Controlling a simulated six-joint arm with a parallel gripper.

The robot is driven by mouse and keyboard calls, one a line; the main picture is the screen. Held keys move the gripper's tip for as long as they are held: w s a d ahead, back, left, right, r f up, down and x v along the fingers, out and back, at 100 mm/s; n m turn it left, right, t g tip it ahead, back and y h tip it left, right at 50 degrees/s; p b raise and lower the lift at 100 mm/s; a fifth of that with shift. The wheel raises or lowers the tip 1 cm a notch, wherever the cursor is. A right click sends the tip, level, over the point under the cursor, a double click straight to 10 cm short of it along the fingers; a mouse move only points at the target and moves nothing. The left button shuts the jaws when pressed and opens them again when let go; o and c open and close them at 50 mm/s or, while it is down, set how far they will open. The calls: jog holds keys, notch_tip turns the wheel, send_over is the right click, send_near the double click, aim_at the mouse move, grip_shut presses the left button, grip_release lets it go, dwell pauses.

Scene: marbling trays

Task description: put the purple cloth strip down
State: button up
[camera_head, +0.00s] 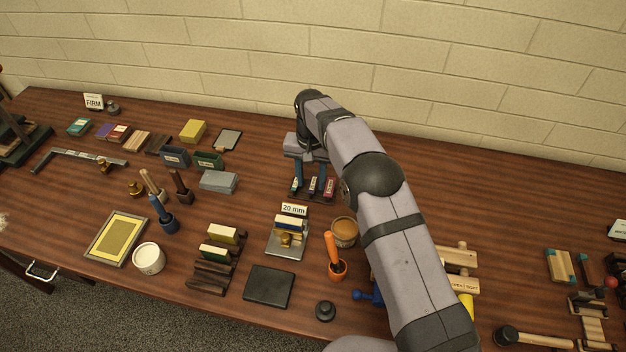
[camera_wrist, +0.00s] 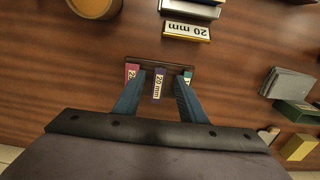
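A purple piece labelled "20 mm" (camera_wrist: 158,86) stands in the middle of a small dark rack (camera_wrist: 160,65), between a red piece (camera_wrist: 132,72) and a teal one (camera_wrist: 187,76). The purple piece also shows in the head view (camera_head: 312,187). I cannot tell whether it is cloth. My gripper (camera_wrist: 160,82) is open, with one finger on each side of the purple piece and gaps between. In the head view my gripper (camera_head: 309,172) points down over the rack. No loose purple strip shows in its fingers.
A metal plate with blocks and a "20 mm" sign (camera_head: 294,210) stands in front of the rack. A tan-filled jar (camera_head: 344,232) is to its right, by my arm. A grey block (camera_head: 218,182) and green box (camera_head: 208,160) are left. The wood behind the rack is clear.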

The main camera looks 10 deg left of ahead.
aim_at(313, 184)
jog(key=shift+f, duration=1.05)
jog(key=shift+f, duration=0.25)
jog(key=shift+c, duration=0.7)
grip_shut()
